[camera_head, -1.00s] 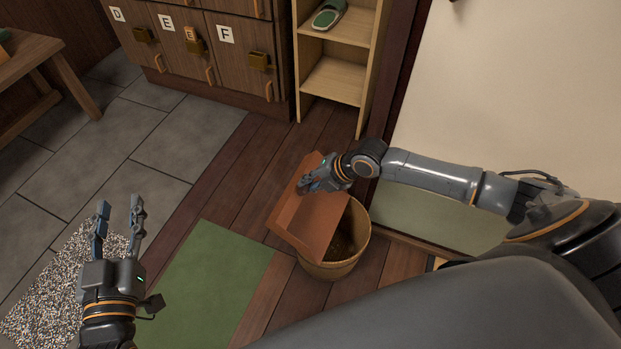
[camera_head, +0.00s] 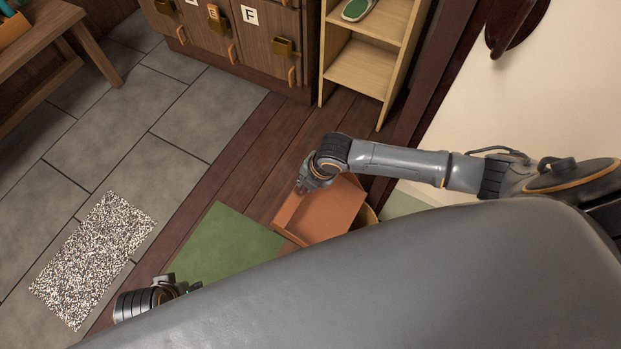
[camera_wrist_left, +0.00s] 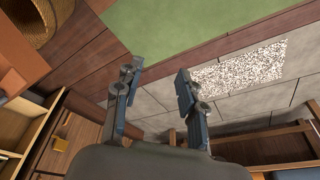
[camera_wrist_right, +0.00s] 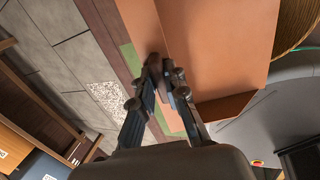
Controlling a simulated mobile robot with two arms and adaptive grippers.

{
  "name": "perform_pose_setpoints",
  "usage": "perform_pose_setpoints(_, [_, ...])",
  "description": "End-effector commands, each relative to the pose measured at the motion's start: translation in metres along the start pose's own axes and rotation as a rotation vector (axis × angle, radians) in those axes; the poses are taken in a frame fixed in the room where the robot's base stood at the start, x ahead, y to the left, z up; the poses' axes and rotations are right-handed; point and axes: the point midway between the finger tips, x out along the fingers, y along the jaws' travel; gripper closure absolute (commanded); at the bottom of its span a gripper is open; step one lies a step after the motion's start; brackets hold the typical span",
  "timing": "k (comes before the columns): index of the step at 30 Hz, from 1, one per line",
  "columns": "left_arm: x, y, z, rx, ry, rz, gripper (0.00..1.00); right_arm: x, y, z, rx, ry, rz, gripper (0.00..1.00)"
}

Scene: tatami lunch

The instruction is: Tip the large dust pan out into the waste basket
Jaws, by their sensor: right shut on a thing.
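The large dust pan (camera_head: 325,208) is orange-brown and held by my right gripper (camera_head: 313,183) at its left edge. The waste basket (camera_head: 369,214) is mostly hidden behind the pan and my own body in the head view. Its woven side (camera_wrist_left: 32,22) shows in the left wrist view, and part of it (camera_wrist_right: 298,22) in the right wrist view. My left gripper (camera_wrist_left: 158,82) is open and empty. I cannot see inside the basket.
A green mat (camera_head: 228,246) lies on the wood floor left of the pan. A speckled mat (camera_head: 95,258) lies on grey tiles. A wooden shelf (camera_head: 362,68) and lettered lockers (camera_head: 235,38) stand behind. A bench (camera_head: 45,40) is at far left.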

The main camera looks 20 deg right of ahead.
Motion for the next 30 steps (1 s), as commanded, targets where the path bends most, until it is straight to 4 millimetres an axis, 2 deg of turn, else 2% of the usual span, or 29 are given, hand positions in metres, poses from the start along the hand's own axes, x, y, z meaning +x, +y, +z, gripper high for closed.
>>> perform_pose_setpoints(1, [-0.005,0.000,-0.001,0.000,0.006,-0.001,0.60,0.004,0.007,-0.001,-0.002,0.001,-0.023,1.00])
perform_pose_setpoints(15, [-0.070,-0.003,-0.003,-0.004,0.043,-0.007,0.60,0.020,0.024,-0.001,-0.003,0.001,-0.221,1.00])
perform_pose_setpoints(21, [-0.057,-0.002,-0.005,-0.003,0.066,-0.006,0.60,0.027,0.031,0.000,-0.002,0.000,-0.304,1.00])
perform_pose_setpoints(30, [-0.056,-0.002,-0.007,-0.003,0.074,-0.006,0.60,0.025,0.032,0.000,-0.002,0.001,-0.328,1.00])
